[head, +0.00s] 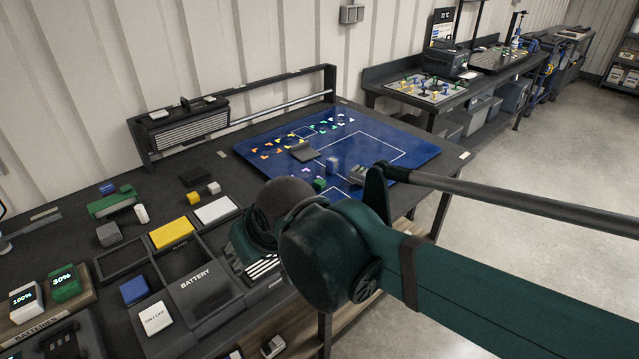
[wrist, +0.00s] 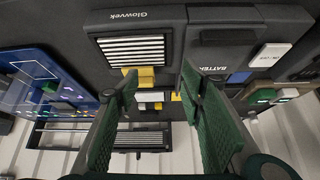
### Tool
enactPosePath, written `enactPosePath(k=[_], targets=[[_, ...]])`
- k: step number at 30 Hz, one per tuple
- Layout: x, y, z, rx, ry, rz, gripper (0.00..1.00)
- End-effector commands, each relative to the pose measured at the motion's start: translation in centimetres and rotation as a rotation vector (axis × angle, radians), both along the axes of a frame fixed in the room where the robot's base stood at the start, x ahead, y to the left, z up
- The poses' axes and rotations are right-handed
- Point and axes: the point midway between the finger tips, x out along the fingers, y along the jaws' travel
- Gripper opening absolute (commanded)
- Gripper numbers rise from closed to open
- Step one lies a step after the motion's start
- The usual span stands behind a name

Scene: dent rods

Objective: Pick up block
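My gripper (wrist: 158,78) shows in the wrist view as two green ribbed fingers, spread wide with nothing held. In the head view my arm mostly hides it, near the striped tray section. Several blocks are in view, and which one is meant I cannot tell. A large yellow block (head: 172,233) and a flat white block (head: 215,210) lie by the tray's far edge. A small yellow cube (head: 193,198) and a small white cube (head: 214,188) lie beyond. A blue block (head: 133,291) sits at the near left. The yellow block (wrist: 146,78) appears between the fingers in the wrist view, apart from them.
A black tray with a BATTERY compartment (head: 205,290) lies at the bench front. A blue mat (head: 400,150) with small cubes and markers lies at the right. A vented box (head: 187,126) stands by the wall. Green and grey blocks (head: 108,235) crowd the left.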

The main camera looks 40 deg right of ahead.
Motion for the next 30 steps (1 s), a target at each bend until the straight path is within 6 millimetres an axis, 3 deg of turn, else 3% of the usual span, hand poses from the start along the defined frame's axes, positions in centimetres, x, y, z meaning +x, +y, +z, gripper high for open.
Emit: enactPosePath(k=[12,30], targets=[[4.6,-3.9,3.5,0.059,0.078,-0.166,0.39],[10.9,-10.6,5.9,0.144,0.189,-0.416,0.39]])
